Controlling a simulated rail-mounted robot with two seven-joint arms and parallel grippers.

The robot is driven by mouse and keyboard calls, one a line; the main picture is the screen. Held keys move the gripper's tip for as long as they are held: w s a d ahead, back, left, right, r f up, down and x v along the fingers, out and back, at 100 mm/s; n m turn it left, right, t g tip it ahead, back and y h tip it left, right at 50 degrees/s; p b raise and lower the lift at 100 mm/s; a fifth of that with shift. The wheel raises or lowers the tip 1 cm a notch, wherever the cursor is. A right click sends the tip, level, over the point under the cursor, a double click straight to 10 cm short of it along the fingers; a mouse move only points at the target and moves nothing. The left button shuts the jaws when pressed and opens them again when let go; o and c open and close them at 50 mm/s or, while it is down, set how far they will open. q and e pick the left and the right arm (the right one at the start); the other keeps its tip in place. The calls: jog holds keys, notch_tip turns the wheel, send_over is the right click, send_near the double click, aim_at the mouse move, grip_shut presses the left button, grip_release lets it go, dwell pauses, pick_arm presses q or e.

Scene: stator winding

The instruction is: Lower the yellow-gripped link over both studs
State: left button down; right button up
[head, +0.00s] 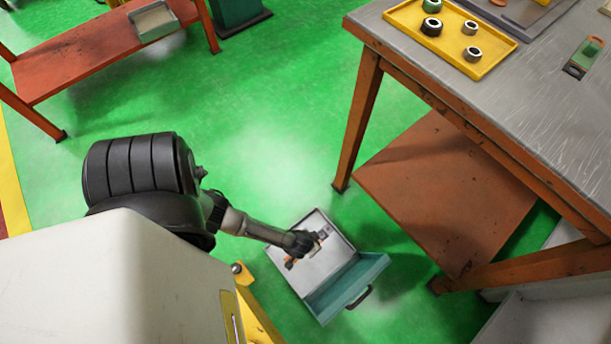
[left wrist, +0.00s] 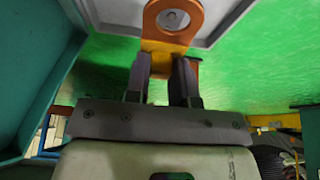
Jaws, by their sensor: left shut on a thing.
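The link (left wrist: 188,18) shows in the left wrist view as an orange bar with a rounded end and a round hole. A grey round shape shows within the hole; I cannot tell whether it is a stud. My left gripper (left wrist: 161,80) is shut on the link's yellow grip (left wrist: 163,62). In the head view my left gripper (head: 312,243) reaches down to an open teal case (head: 345,287) with a grey inside. Small orange parts (head: 290,263) show beside it there. The second stud is not distinguishable. My right gripper is not in view.
A workbench (head: 530,90) with orange legs stands at the right. It bears a yellow tray (head: 492,62) with several rings, and a green device (head: 583,57). A red bench (head: 100,62) with a grey tray (head: 153,22) stands at the upper left. Green floor between them is clear.

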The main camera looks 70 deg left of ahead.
pick_arm(q)
jog(key=f+b, duration=0.2)
jog(key=s+a+f+b, duration=0.1)
jog(key=f+b, duration=0.1)
jog(key=f, duration=0.1)
jog(key=s+f+b, duration=0.1)
jog(key=f+b, duration=0.1)
jog(key=f, duration=0.1)
jog(key=shift+a+f, duration=0.1)
jog(key=shift+a, duration=0.25)
jog(key=shift+f, duration=0.7)
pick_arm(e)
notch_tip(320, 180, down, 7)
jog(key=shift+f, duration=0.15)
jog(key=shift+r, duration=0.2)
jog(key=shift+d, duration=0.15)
pick_arm(q)
jog(key=shift+f, duration=0.6)
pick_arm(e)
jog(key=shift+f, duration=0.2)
pick_arm(q)
jog(key=shift+f, duration=0.3)
dwell(0.4)
